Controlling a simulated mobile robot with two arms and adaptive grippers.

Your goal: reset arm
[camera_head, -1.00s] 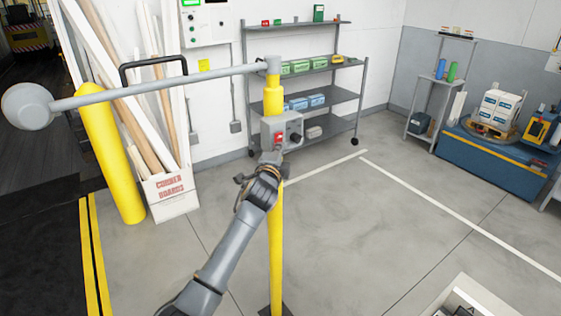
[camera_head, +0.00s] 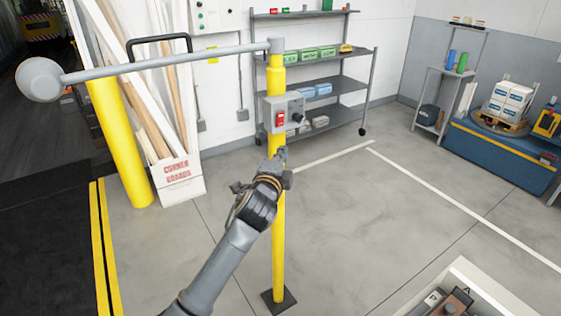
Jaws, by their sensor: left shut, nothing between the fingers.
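My left arm comes in from the bottom, and its left gripper (camera_head: 279,156) is at the front of the yellow post, just below the grey control box (camera_head: 283,111). The gripper is shut with nothing in it. The box carries a red switch (camera_head: 279,119) and a dark round knob (camera_head: 297,117). A clear gap shows between the fingertips and the box's lower edge. The yellow post (camera_head: 278,230) stands on a dark base plate, and a long grey arm with a round head (camera_head: 40,80) extends left from its top. My right gripper is not in view.
A corner-boards box (camera_head: 178,180) and a thick yellow bollard (camera_head: 122,140) stand at left. A grey shelf rack (camera_head: 345,85) is behind the post. A blue turntable machine (camera_head: 500,155) with stacked boxes is at right. An open-topped bin (camera_head: 490,290) is at bottom right. The middle floor is clear.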

